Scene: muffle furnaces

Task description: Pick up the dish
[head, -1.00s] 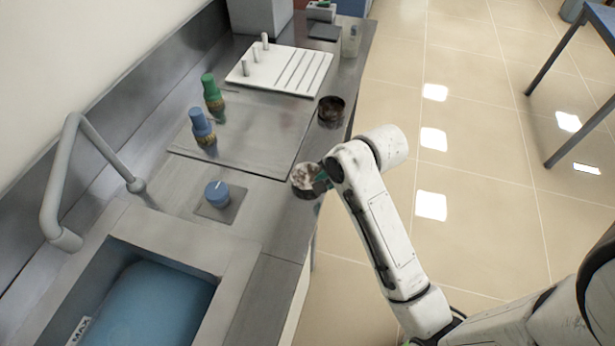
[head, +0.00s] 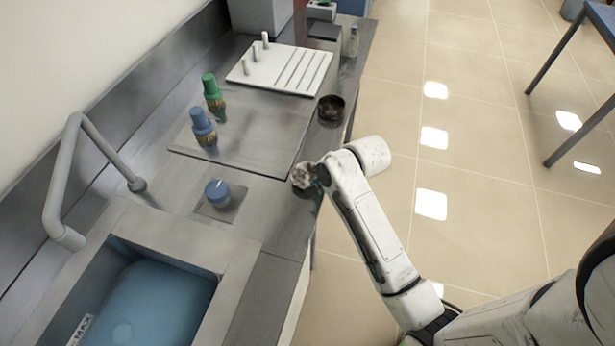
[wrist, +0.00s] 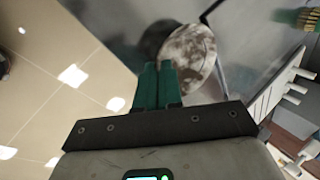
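A round, mottled white and brown dish (head: 301,176) is at the counter's right edge in the head view, partly hidden by my arm. In the wrist view the dish (wrist: 192,52) shows as a pale disc at my fingertips. My gripper (wrist: 158,66) has its two green fingers close together, with the dish's edge between them. The dish looks tilted and a little above the counter. A dark round shape lies behind it in the wrist view; I cannot tell whether this is shadow or another part.
A second, dark round dish (head: 331,108) stands farther back along the counter edge. A white pegged board (head: 285,70) lies behind. The sink (head: 150,295) is at front left.

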